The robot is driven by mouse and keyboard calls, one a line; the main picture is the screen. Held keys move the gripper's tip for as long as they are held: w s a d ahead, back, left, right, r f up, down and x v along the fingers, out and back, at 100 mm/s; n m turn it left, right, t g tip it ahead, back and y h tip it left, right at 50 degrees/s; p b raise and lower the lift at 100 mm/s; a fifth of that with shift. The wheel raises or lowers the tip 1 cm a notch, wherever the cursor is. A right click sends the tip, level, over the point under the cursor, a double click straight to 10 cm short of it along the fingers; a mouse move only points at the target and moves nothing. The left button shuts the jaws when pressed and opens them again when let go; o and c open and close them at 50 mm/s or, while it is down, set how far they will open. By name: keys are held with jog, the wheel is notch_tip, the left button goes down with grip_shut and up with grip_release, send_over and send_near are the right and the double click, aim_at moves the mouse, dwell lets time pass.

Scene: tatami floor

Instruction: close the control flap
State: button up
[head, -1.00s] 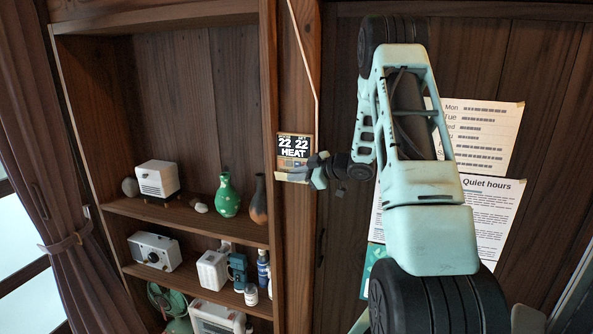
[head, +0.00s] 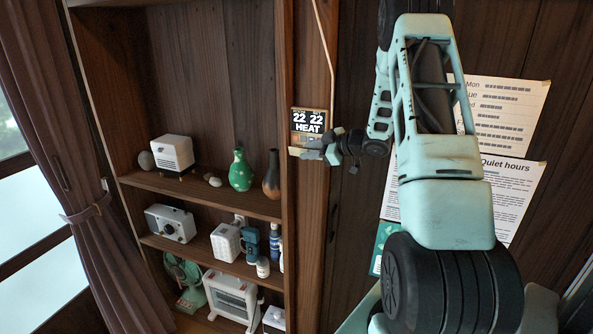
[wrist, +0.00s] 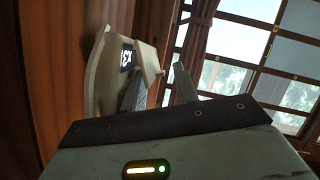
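The control panel (head: 310,121) hangs on a wooden post and its dark display reads "22 22 HEAT". In the wrist view the cream panel (wrist: 103,75) is seen steeply from the side. Its cream flap (wrist: 151,62) stands out from the panel face, open. My gripper (head: 312,151) is at the panel's lower right, close to the flap. In the wrist view its fingers look apart, with nothing held between them. I cannot tell whether a finger touches the flap.
A wooden shelf unit (head: 205,196) with vases, a heater and bottles stands left of the panel. Paper notices (head: 508,180) hang on the wall at the right, partly behind my arm. A curtain (head: 62,170) and window are at the far left.

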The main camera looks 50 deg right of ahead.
notch_tip(320, 180, down, 6)
jog(key=a+n+t+h+b, duration=0.25)
jog(key=n+t+b, duration=0.35)
jog(key=n+b, duration=1.05)
jog(key=s+f+m+b, duration=0.1)
jog(key=s+m+b, duration=0.3)
jog(key=s+b, duration=0.95)
jog(key=w+a+f+m+g+p, duration=0.4)
jog(key=w+a+p, duration=0.1)
jog(key=w+a, duration=0.3)
jog(key=w+a+f+m+g, duration=0.1)
jog(key=a+f+m+g, duration=0.1)
jog(key=a, duration=0.5)
jog(key=w+a+f+m+g, duration=0.2)
jog(key=a+f, duration=0.1)
jog(key=a, duration=0.5)
jog(key=shift+a+f, duration=0.2)
jog(key=shift+a, duration=0.1)
jog(key=shift+m+h, duration=0.25)
jog(key=shift+c, duration=0.3)
